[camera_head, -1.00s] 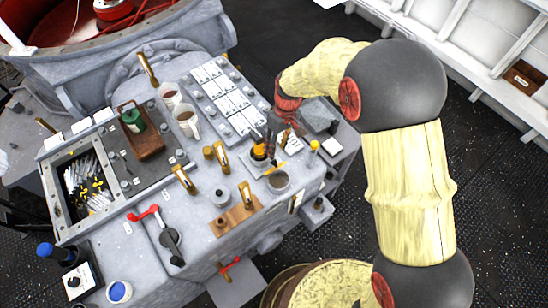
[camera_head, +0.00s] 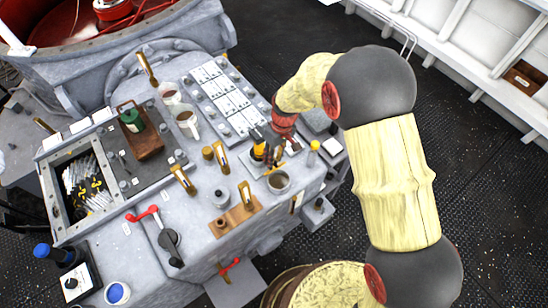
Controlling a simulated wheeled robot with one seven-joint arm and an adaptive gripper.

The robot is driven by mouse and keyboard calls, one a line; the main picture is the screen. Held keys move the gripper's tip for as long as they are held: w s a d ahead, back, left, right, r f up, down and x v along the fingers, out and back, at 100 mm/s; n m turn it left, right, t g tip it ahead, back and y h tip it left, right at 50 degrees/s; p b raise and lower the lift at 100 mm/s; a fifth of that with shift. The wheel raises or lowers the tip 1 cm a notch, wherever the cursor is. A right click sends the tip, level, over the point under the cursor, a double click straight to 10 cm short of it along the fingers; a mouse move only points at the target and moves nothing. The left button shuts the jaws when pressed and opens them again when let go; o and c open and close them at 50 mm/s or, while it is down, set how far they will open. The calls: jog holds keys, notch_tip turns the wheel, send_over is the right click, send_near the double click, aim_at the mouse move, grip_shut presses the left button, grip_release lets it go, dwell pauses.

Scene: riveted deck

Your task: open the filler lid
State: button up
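My gripper (camera_head: 272,155) hangs at the right part of the grey console top, below the red wrist. Its dark fingers are small and partly overlap an orange-and-black item (camera_head: 258,150), so I cannot tell whether they are open or touch anything. A round grey cup-like fitting (camera_head: 279,182) with a dark brownish top sits just in front of the gripper. A small round grey cap (camera_head: 220,196) with a dark knob sits further left. I cannot tell which of these is the filler lid, or whether it is open.
An open bin (camera_head: 84,190) is at left. Dark deck (camera_head: 470,160) lies clear at right.

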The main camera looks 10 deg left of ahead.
jog(key=c, duration=0.6)
grip_shut()
